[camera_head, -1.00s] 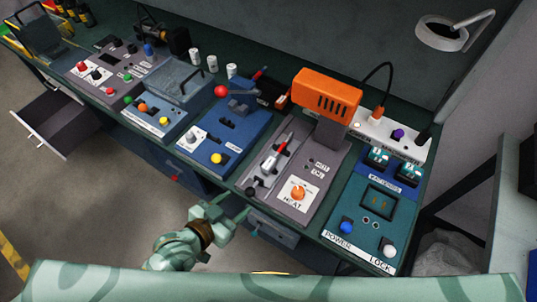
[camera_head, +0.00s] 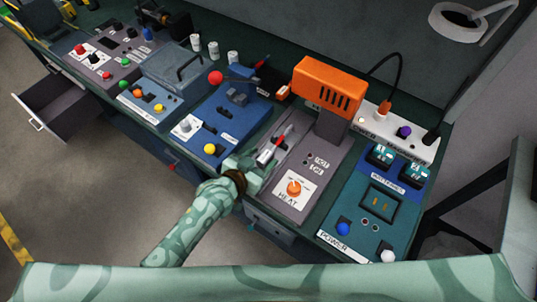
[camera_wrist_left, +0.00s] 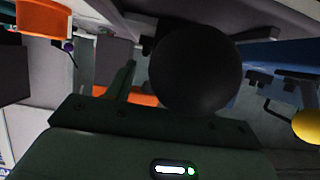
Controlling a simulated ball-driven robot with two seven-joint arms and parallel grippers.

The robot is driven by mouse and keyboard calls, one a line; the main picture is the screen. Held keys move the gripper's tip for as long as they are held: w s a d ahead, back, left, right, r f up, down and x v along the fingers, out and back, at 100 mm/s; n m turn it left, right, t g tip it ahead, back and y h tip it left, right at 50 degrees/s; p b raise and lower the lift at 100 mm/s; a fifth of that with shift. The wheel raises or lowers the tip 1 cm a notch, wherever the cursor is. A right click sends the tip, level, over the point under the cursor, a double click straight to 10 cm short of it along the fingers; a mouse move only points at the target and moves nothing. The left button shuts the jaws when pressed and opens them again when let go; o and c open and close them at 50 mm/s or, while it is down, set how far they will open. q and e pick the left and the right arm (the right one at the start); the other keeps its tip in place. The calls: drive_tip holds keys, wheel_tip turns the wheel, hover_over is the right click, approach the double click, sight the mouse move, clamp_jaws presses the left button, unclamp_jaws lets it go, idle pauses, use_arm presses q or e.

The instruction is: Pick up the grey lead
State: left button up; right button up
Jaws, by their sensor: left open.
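I cannot clearly single out a grey lead in these views. My left gripper (camera_head: 257,170) is open, at the front left edge of the grey heat station (camera_head: 318,165) in the head view. A grey slide with a red-tipped piece (camera_head: 273,150) lies on that station, just beyond the gripper. In the left wrist view a dark round knob (camera_wrist_left: 195,70) is close in front of my left gripper, beside one visible finger (camera_wrist_left: 125,80). I cannot tell whether they touch. In the head view the hand covers this knob. My right gripper is not in view.
A blue unit (camera_head: 222,118) with a yellow button stands left of the station. A teal battery unit (camera_head: 378,205) stands right. An open drawer (camera_head: 62,103) juts out left.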

use_arm(q)
drive_tip(key=shift+w+d+f, duration=0.25)
drive_tip(key=shift+w+d, duration=0.1)
drive_tip(key=shift+w, duration=0.1)
drive_tip(key=shift+c, duration=0.6)
drive_tip(key=c, duration=1)
drive_tip(key=shift+o, duration=0.2)
drive_tip(key=shift+r, duration=0.2)
